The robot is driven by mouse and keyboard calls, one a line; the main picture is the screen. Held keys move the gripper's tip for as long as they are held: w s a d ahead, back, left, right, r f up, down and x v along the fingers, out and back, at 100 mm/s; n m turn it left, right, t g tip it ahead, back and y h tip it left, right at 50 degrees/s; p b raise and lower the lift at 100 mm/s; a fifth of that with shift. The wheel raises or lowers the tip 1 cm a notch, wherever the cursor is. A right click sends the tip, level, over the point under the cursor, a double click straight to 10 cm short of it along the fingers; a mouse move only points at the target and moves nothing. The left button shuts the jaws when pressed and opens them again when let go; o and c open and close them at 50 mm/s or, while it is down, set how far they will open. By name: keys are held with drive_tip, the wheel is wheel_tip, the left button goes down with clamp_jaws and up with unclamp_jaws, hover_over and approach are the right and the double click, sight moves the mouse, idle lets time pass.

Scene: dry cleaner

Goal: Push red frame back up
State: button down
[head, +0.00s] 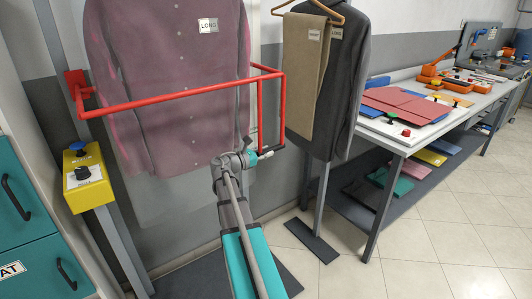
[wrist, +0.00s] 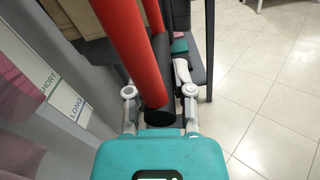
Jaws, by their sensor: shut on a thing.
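My gripper (head: 258,154) is at the lower part of that right end. In the wrist view, the red frame (wrist: 148,62) runs down between the fingers of my gripper (wrist: 160,108). The fingers are shut on the frame's dark lower end (wrist: 160,118). The exact contact is partly hidden by the gripper body.
A yellow control box (head: 86,175) with a blue button and black knob is on the left post. A dark jacket and tan trousers (head: 306,70) hang just right of the frame. A worktable (head: 400,136) with folded cloth stands at right. Tiled floor (head: 440,240) is clear.

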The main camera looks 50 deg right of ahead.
wheel_tip(320, 180, up, 50)
drive_tip(key=p, duration=4.9)
drive_tip(key=shift+r, duration=0.25)
drive_tip(key=shift+w+d, duration=0.1)
drive_tip(key=c, duration=0.5)
unclamp_jaws()
drive_tip(key=shift+r, duration=0.1)
drive_tip(key=shift+a, duration=0.2)
drive_tip(key=v, duration=1.1)
drive_tip(key=shift+a, duration=0.35)
